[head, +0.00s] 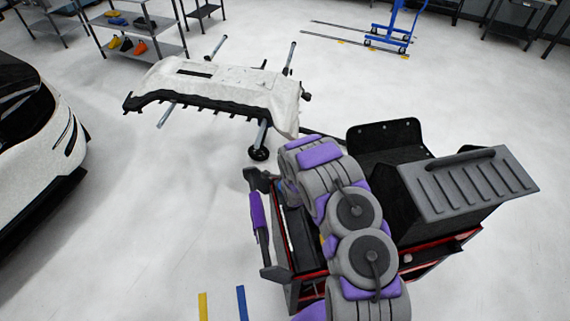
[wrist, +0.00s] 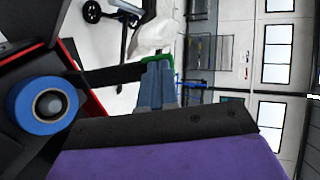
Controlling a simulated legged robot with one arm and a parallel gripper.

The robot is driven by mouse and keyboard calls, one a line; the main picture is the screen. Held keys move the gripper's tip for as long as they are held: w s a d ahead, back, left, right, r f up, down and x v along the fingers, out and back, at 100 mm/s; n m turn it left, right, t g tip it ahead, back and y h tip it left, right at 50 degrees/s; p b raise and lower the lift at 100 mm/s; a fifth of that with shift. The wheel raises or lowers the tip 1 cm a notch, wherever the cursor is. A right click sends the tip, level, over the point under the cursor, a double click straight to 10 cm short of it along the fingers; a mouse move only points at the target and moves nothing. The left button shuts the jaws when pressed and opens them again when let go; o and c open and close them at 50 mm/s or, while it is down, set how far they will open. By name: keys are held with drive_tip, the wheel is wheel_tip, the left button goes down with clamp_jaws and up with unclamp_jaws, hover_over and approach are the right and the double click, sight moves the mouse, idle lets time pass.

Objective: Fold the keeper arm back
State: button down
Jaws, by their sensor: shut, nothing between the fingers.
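In the wrist view a dark flat bar, which looks like the keeper arm (wrist: 112,75), sticks out from the red-edged cart at left. Its far end meets a green piece (wrist: 167,58) at my fingertips. In the head view a thin dark bar (head: 322,137) reaches left from beside the black panel, probably the same arm. My gripper (wrist: 157,66) is shut, its blue-grey fingers side by side, with nothing held. The fingertips overlap the green piece in the picture; I cannot tell whether they touch. In the head view my own arm hides the gripper.
A blue tape roll (wrist: 42,105) lies at the cart's edge. The black cart (head: 432,254) has red trim and a grey ribbed case (head: 468,187). A white bumper (head: 235,87) rests on a wheeled stand beyond. A white car (head: 38,140) is at left. The floor between is clear.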

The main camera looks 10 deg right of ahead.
drive_tip(key=w+g+p, duration=0.2)
drive_tip(key=w+g, duration=0.1)
drive_tip(key=shift+a, duration=0.1)
drive_tip(key=shift+w+f, duration=0.1)
drive_tip(key=shift+f, duration=0.1)
drive_tip(key=shift+w, duration=0.3)
idle(0.4)
drive_tip(key=shift+f, duration=0.15)
drive_tip(key=shift+s+f+p, duration=0.45)
drive_tip(key=shift+s, duration=0.15)
